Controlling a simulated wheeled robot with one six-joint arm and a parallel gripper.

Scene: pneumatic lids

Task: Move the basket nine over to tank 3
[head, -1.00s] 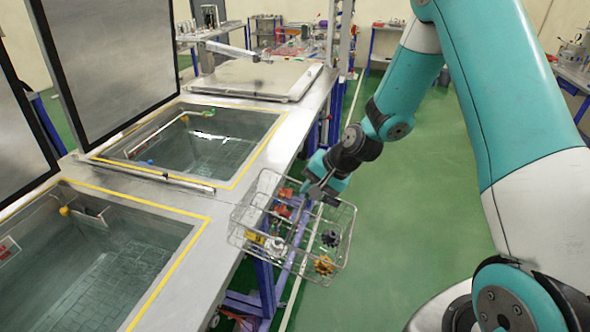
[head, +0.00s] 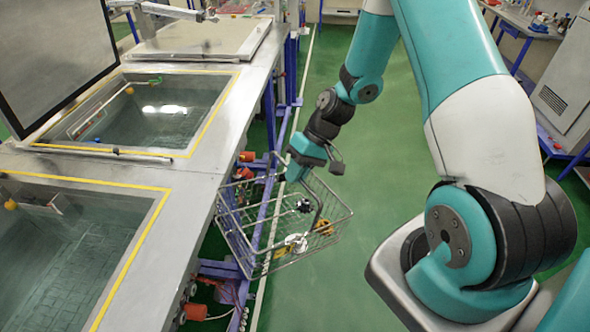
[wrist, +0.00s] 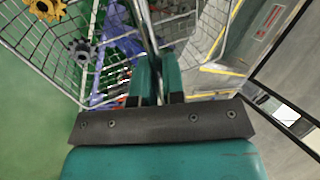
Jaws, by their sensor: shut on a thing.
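A wire basket (head: 243,247) holds several small parts, among them yellow, white and dark gear-like pieces. My gripper (head: 318,165) is shut on the basket and holds it in the air, tilted, beside the tank bench over the green floor. In the wrist view the basket (wrist: 85,85) spreads out past the shut fingers (wrist: 156,85). In the head view one water-filled tank (head: 150,110) is open, with its lid (head: 60,50) raised. A nearer tank (head: 70,250) is also open. I cannot read any tank numbers.
A closed flat lid (head: 200,38) covers the farthest tank. The bench edge (head: 215,170) runs close along the basket's left side. Blue legs and red fittings (head: 195,312) sit below it. The green floor (head: 400,160) to the right is clear.

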